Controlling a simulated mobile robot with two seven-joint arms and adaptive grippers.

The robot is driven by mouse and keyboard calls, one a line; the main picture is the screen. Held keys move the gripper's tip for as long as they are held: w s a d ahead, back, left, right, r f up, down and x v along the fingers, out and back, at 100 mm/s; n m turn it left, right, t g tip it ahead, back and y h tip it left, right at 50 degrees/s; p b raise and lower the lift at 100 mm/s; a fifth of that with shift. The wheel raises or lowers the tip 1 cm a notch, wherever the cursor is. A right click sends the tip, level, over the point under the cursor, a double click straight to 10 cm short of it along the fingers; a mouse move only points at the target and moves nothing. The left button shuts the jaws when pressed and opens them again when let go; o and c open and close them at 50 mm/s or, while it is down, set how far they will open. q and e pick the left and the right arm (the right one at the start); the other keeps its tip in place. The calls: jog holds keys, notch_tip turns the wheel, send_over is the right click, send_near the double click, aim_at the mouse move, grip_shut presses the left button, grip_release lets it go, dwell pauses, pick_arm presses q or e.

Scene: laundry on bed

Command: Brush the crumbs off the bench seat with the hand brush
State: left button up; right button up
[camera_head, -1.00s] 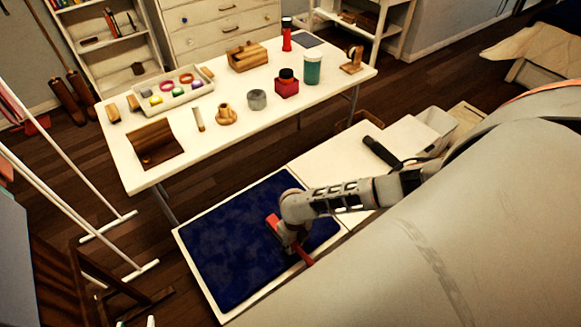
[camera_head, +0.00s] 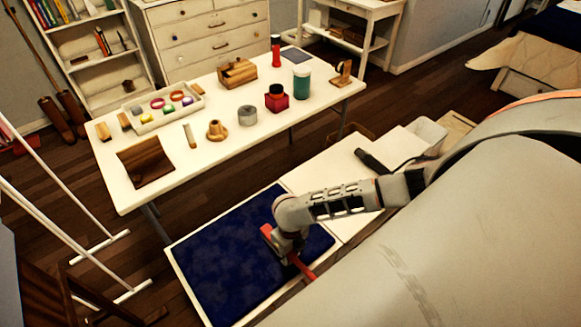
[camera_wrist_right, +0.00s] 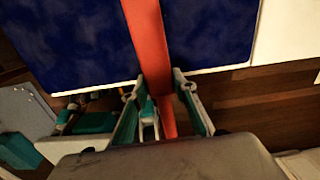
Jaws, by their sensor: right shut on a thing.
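The bench seat is a dark blue pad (camera_head: 215,262) in a white frame at the bottom centre of the head view. It also fills the top of the right wrist view (camera_wrist_right: 70,40). I cannot make out crumbs on it. My right gripper (camera_wrist_right: 165,100) is shut on the red hand brush (camera_wrist_right: 147,35), whose long handle runs between the fingers and out over the pad. In the head view the brush shows red (camera_head: 303,268) on both sides of the gripper, over the pad's right part. Bristles and contact with the pad are hidden. My left gripper is not in view.
A white table (camera_head: 225,150) with jars, wooden pieces and a tray stands behind the bench. A black handled object (camera_head: 372,160) lies on the white surface right of the pad. A white rack (camera_head: 75,200) stands at left. The pad's left part is clear.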

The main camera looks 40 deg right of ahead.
jog(key=shift+r, duration=0.4)
jog(key=shift+r, duration=1.5)
jog(key=shift+w+a, duration=0.1)
